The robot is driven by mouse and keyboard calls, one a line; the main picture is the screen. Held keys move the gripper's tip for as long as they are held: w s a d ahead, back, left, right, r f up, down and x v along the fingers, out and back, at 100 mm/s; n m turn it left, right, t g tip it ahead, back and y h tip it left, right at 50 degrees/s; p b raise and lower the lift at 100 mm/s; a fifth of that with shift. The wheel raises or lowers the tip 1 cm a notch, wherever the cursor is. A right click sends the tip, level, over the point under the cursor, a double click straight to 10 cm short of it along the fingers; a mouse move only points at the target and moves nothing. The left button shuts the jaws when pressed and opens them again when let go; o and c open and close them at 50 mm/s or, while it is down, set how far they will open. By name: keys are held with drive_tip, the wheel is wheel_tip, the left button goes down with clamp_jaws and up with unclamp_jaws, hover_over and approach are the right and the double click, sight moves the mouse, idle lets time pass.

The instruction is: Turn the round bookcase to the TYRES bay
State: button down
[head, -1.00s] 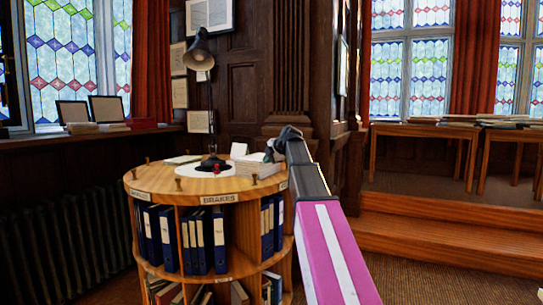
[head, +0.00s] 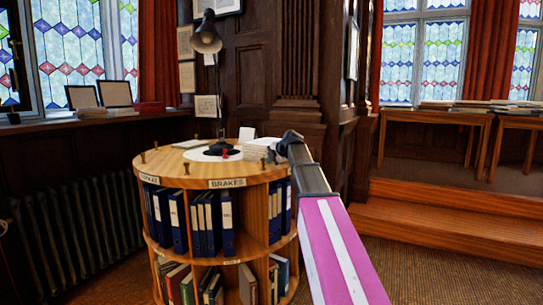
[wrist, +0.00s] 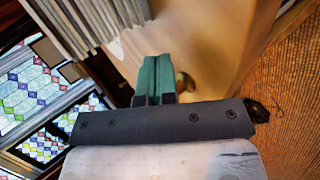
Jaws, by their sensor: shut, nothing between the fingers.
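The round bookcase (head: 250,180) stands left of centre in the head view. A BRAKES label (head: 227,183) on its rim faces me, above a bay of blue and pale binders. Another label (head: 149,178) at the left is too small to read surely. No TYRES label is legible. Small pegs (head: 187,168) stand around the top's edge. My gripper is at the top's right edge; the arm partly hides it in the head view. In the wrist view, my gripper (wrist: 153,78) has its teal fingers together and empty, beside a brass-coloured knob (wrist: 183,82) near pale wood.
A desk lamp (head: 206,42) stands on the bookcase top with a red knob (head: 225,153) and paper stacks (head: 262,146). A radiator (head: 85,215) is at the left wall. Wooden steps (head: 450,215) and tables (head: 435,118) are at the right. Carpet lies open at front right.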

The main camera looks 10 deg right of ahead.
drive_tip(key=shift+f, duration=0.15)
drive_tip(key=shift+m+h, duration=0.3)
drive_tip(key=shift+m, duration=0.1)
drive_tip(key=shift+s+a, duration=0.5)
drive_tip(key=shift+a, duration=0.4)
drive_tip(key=shift+s+a, duration=0.55)
drive_tip(key=shift+a, duration=0.4)
drive_tip(key=shift+s+a, duration=0.5)
drive_tip(key=shift+a, duration=0.5)
drive_tip(key=shift+m+t+h, duration=0.4)
drive_tip(key=shift+m, duration=0.1)
drive_tip(key=shift+s+a, duration=0.35)
drive_tip(key=shift+a, duration=0.65)
drive_tip(key=shift+s+a, duration=0.35)
drive_tip(key=shift+a, duration=0.6)
drive_tip(key=shift+s+a, duration=0.35)
drive_tip(key=shift+a, duration=0.65)
drive_tip(key=shift+a, duration=0.1)
